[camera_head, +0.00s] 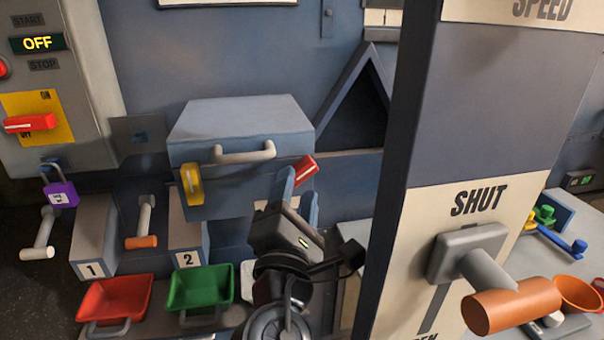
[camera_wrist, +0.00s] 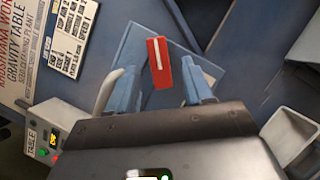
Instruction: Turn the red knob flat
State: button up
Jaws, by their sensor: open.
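The red knob (camera_head: 305,170) with a white line on it sits at the right of the front of the blue-grey box. It looks tilted in the head view, its upper end leaning right. My gripper (camera_head: 297,187) is just in front of it, fingers open. In the wrist view the knob (camera_wrist: 159,62) shows between the two blue fingertips of my gripper (camera_wrist: 159,80), slightly beyond them, with a gap on each side. I cannot tell any contact. The fingers hide part of the knob's mount in the head view.
The box (camera_head: 240,130) has a grey handle (camera_head: 245,153) and a yellow latch (camera_head: 192,184). A post with a SHUT lever (camera_head: 510,303) stands close on the right. Red (camera_head: 115,298) and green (camera_head: 200,287) trays lie below. Another red switch (camera_head: 30,123) is far left.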

aim_at(299, 178)
jog(key=shift+x, duration=1.7)
grip_shut()
jog(key=shift+m, duration=0.3)
jog(key=m+g, duration=0.1)
jog(key=m, duration=0.2)
jog(key=shift+m+h+p, duration=0.3)
jog(key=shift+h+p, duration=0.05)
jog(key=shift+h, duration=0.05)
jog(key=shift+m+g+p, duration=0.3)
jog(key=shift+m+g, duration=0.5)
jog(key=shift+m, duration=0.9)
jog(key=shift+h, duration=0.3)
